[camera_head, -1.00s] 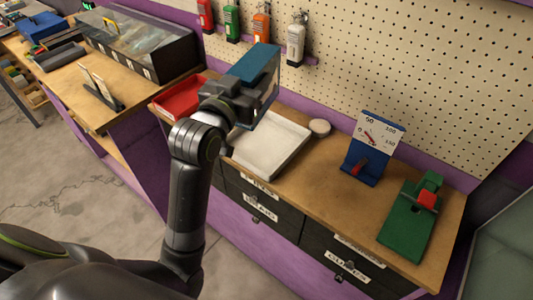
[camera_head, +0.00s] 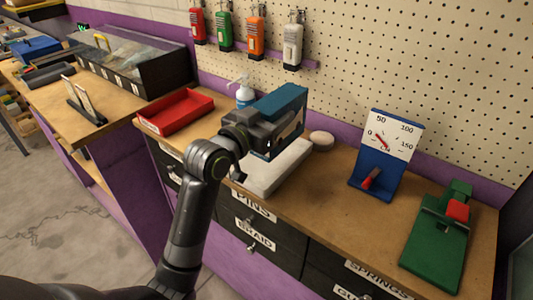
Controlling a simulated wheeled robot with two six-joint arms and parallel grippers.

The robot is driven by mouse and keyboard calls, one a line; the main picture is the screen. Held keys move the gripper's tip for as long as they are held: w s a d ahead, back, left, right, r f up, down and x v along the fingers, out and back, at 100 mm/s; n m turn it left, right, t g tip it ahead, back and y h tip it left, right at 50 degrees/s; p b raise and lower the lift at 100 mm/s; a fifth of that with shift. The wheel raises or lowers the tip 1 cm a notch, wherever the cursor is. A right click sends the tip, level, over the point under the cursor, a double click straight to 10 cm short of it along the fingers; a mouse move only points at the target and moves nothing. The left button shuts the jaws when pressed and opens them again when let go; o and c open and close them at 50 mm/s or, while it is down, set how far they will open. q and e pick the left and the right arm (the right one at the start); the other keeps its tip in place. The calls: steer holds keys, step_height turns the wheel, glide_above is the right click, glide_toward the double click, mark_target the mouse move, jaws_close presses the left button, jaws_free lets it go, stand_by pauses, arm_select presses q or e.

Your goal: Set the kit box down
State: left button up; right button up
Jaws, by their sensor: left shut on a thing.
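My gripper covers part of the box's near side, and the fingertips are hard to make out. My right gripper is not in view.
A round white disc (camera_head: 321,140), a blue gauge stand (camera_head: 385,150) and a green fixture (camera_head: 440,235) stand to the right. Bare bench (camera_head: 318,197) lies in front of the gauge.

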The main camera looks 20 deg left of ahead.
arm_select(q)
step_height(320, 180, down, 8)
steer(key=shift+r, duration=0.25)
steer(key=shift+f+b, duration=0.15)
steer(key=shift+b, duration=0.2)
steer(key=o, duration=1.2)
steer(key=shift+s, duration=0.1)
steer(key=v, duration=1.2)
steer(key=shift+b, duration=0.4)
